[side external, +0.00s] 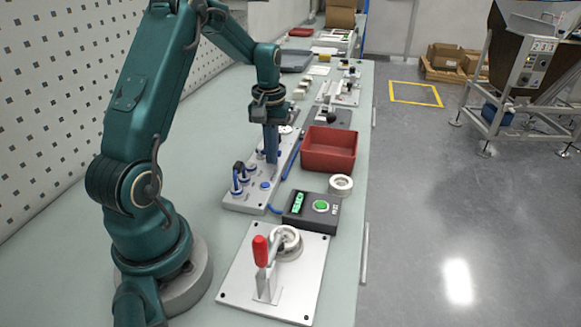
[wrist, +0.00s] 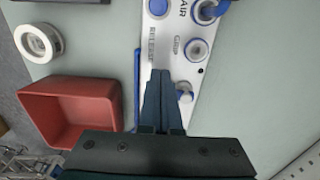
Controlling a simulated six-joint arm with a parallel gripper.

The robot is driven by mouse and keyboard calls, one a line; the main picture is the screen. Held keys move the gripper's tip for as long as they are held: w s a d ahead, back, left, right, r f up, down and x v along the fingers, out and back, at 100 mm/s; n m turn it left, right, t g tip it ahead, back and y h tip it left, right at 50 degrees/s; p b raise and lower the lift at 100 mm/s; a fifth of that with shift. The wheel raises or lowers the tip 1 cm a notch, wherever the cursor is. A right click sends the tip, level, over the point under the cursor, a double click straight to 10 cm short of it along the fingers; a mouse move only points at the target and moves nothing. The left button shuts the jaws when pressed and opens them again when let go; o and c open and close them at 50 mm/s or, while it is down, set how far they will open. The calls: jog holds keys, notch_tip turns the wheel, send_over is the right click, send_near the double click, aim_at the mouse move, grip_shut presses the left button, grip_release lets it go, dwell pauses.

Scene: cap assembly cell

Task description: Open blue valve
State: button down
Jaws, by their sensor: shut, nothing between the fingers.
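A pale valve panel (side external: 240,206) lies on the bench and carries several blue fittings. Blue valve handles (side external: 237,182) stand at its left end, beside a flat blue button (side external: 265,185). In the wrist view, the panel (wrist: 155,50) has the labels "AIR" and "GRIP". A blue fitting (wrist: 205,13) shows at its top edge, and another small blue-and-white fitting (wrist: 185,91) sits just right of my fingers. My gripper (side external: 271,161) points down over the panel. Its fingers (wrist: 162,73) are shut and empty; whether they touch the panel is unclear.
A red bin (side external: 330,149) stands right of the panel, with a white ring (side external: 341,184) in front of it. A black control box (side external: 313,211) with a green button and a toggle clamp plate (side external: 240,285) with a red handle are nearer. A blue hose runs along the panel.

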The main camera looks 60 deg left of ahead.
jog(key=shift+w+a, duration=0.1)
jog(key=shift+w+a, duration=0.25)
jog(key=shift+a, duration=0.05)
dwell(0.4)
jog(key=shift+w+a, duration=0.25)
jog(key=shift+w, duration=0.2)
jog(key=shift+w+a, duration=0.3)
jog(key=shift+a, duration=0.05)
dwell(0.4)
